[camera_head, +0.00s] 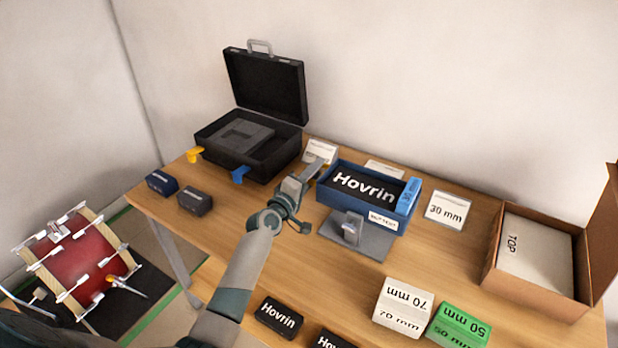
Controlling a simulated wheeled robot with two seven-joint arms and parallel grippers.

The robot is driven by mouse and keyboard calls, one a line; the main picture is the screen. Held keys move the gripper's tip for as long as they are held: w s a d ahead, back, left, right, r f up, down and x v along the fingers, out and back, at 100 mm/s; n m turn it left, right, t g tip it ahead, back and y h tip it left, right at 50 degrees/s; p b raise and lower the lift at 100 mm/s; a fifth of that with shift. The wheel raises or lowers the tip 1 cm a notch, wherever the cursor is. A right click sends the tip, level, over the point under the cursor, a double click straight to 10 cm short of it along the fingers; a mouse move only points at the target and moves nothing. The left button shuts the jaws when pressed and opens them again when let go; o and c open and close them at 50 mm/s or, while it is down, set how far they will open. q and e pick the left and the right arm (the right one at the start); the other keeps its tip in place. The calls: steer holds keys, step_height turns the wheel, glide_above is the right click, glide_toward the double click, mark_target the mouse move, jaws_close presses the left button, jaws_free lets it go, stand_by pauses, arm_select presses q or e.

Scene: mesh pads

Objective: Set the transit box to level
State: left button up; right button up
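No label in view reads "transit box", so I cannot tell for sure which container it is. A black case (262,85) stands open at the back left with its lid up and a grey insert (240,136) inside. A blue box (362,213) holds a black block marked Hovrin (364,187) and has a small white label on its front. My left gripper (313,168) is at the left end of the blue box, in front of a small white card (320,151). Its finger gap is too small to read, and whether it touches the box is unclear. My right gripper is out of view.
A grey plate with a block (352,229) sits before the blue box. A cardboard box (488,268) marked TOP inside is at right. White 70 mm (402,307) and green 50 mm (458,325) blocks and black Hovrin blocks (279,317) lie near the front. The middle right tabletop is clear.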

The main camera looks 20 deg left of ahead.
arm_select(q)
steer(key=shift+s, duration=0.1)
